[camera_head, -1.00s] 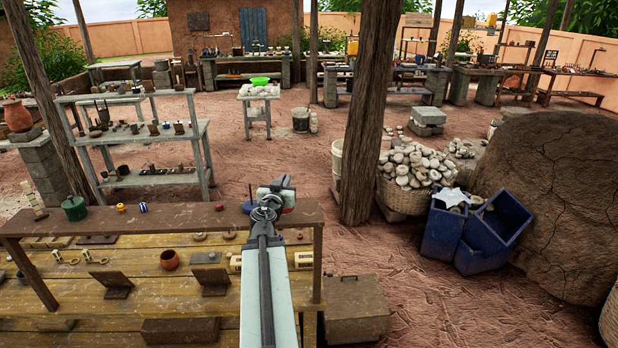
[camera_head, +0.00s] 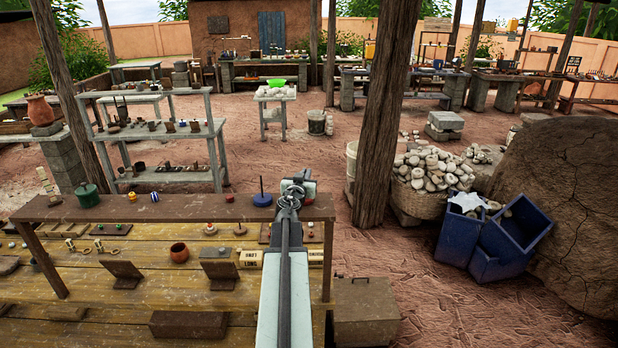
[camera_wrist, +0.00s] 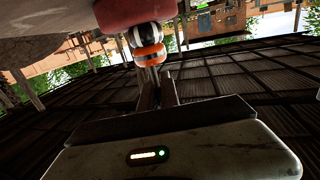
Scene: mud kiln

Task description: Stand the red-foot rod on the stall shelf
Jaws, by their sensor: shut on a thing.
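The red-foot rod shows in the wrist view, with a wide red foot (camera_wrist: 122,12), a black-and-white bead (camera_wrist: 143,38) and an orange bead (camera_wrist: 150,55). My gripper (camera_wrist: 154,84) is shut on its stem beside the orange bead; the jaws hide the grasped part. The wrist picture appears inverted, with the foot at its top. In the head view my gripper (camera_head: 297,190) overlaps the right end of the stall shelf (camera_head: 170,210), a dark raised plank. Red of the rod shows at the gripper's right (camera_head: 309,187). I cannot tell whether the foot touches the shelf.
A blue-foot rod (camera_head: 262,199) stands on the shelf just left of my gripper. A small red piece (camera_head: 229,198), a blue-and-white bead (camera_head: 154,197), an orange bead (camera_head: 133,197) and a green jar (camera_head: 87,195) sit farther left. A wooden post (camera_head: 388,120) rises behind right.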

